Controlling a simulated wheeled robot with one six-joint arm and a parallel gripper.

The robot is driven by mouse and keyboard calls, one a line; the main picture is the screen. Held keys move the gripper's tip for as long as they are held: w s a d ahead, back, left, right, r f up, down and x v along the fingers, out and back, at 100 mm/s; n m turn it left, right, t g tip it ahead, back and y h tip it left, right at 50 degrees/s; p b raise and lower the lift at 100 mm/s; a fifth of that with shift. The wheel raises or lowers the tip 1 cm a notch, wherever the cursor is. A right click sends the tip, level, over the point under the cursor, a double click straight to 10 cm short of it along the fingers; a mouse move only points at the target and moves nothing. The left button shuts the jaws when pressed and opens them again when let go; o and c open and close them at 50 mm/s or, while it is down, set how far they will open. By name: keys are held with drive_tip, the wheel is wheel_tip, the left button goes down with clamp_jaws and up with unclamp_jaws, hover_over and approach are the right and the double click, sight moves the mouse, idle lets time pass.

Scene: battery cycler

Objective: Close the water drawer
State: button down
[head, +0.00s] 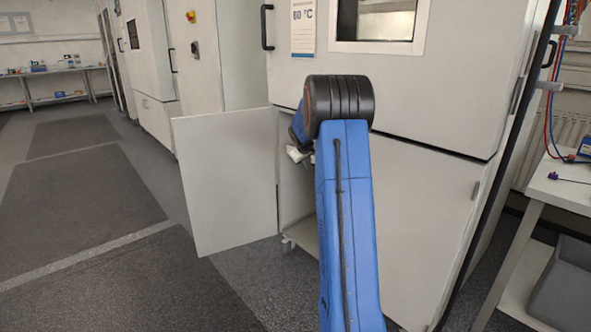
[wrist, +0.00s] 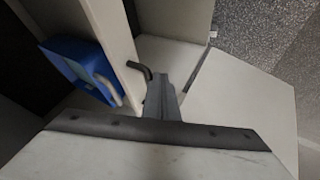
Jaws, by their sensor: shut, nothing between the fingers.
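The water drawer is not clearly made out in the head view, where my arm covers much of the open lower compartment (head: 297,215) of the cabinet. In the wrist view a blue container (wrist: 72,68) with a pale bent tube stands at the left, beside a pale upright panel (wrist: 112,35). I cannot tell whether this panel is the drawer's front. My gripper (wrist: 162,88) is shut and empty, close to the panel and a dark bent handle or tube (wrist: 140,69). Contact cannot be told. In the head view only a small pale part of my gripper (head: 298,153) shows beside my arm.
The lower cabinet door (head: 225,180) stands open to the left. The wrist view shows a large pale panel (wrist: 235,105) at the right. A side table (head: 565,190) and a grey bin (head: 565,285) stand at the right. The floor (head: 80,190) at the left is clear.

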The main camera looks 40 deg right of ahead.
drive_tip(key=d, duration=0.4)
drive_tip(key=shift+d+r, duration=0.1)
drive_tip(key=shift+d, duration=0.1)
drive_tip(key=shift+d+r, duration=0.1)
drive_tip(key=shift+w, duration=0.1)
